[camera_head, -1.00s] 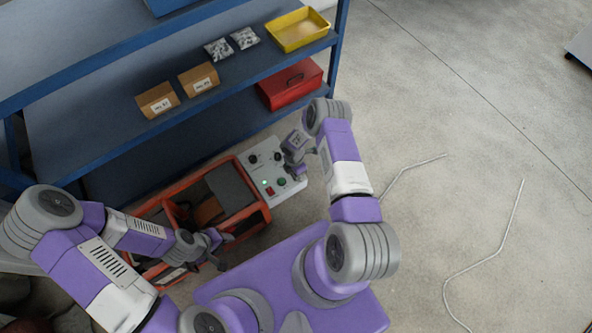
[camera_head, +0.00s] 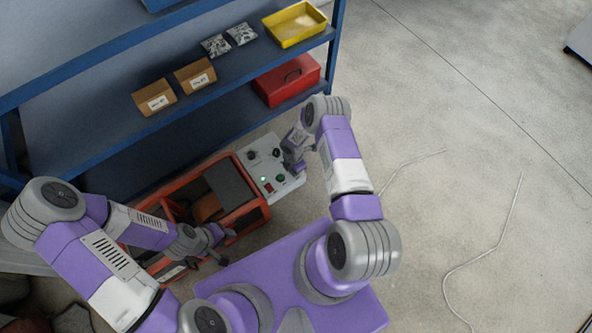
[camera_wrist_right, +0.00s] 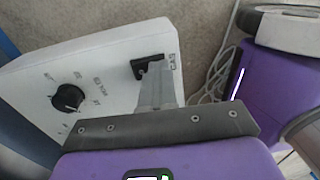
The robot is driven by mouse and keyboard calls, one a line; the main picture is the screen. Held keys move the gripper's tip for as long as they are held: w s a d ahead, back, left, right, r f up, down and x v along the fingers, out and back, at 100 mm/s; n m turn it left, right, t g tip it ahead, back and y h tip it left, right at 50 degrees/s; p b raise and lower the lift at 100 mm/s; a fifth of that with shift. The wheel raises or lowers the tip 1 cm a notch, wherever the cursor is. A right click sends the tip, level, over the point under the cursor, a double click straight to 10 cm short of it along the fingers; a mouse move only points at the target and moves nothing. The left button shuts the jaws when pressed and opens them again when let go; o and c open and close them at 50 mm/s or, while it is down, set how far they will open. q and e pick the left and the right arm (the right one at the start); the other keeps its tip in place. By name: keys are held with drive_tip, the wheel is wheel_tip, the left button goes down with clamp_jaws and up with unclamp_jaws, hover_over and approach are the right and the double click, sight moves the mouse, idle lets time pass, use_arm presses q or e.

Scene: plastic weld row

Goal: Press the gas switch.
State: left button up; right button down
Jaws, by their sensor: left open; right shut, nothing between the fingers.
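The gas switch (camera_wrist_right: 148,66) is a black rocker in a black frame near the edge of a white control panel (camera_wrist_right: 110,55) in the right wrist view. The lettering beside it is partly readable as GAS. My right gripper (camera_wrist_right: 156,72) is shut, its fingertips over the switch and hiding part of it; I cannot tell whether they touch it. In the head view the right gripper (camera_head: 291,160) is at the panel's right side and hides the switch. My left gripper (camera_head: 222,244) is open and empty beside the orange cart frame.
A black knob (camera_wrist_right: 67,98) is on the panel. The panel tops an orange-framed cart (camera_head: 240,214). A blue shelf (camera_head: 215,75) with boxes, bags, a yellow tray (camera_head: 296,40) and a red case (camera_head: 287,80) stands behind.

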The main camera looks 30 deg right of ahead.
drive_tip(key=shift+w+b, duration=0.6)
drive_tip(key=shift+w, duration=0.25)
drive_tip(key=shift+r, duration=0.15)
drive_tip(key=shift+r, duration=0.2)
wheel_tip(320, 180, up, 14)
drive_tip(key=w+p, duration=0.1)
drive_tip(key=p, duration=0.4)
drive_tip(key=shift+w+a+f, duration=0.15)
drive_tip(key=shift+w+f, duration=0.1)
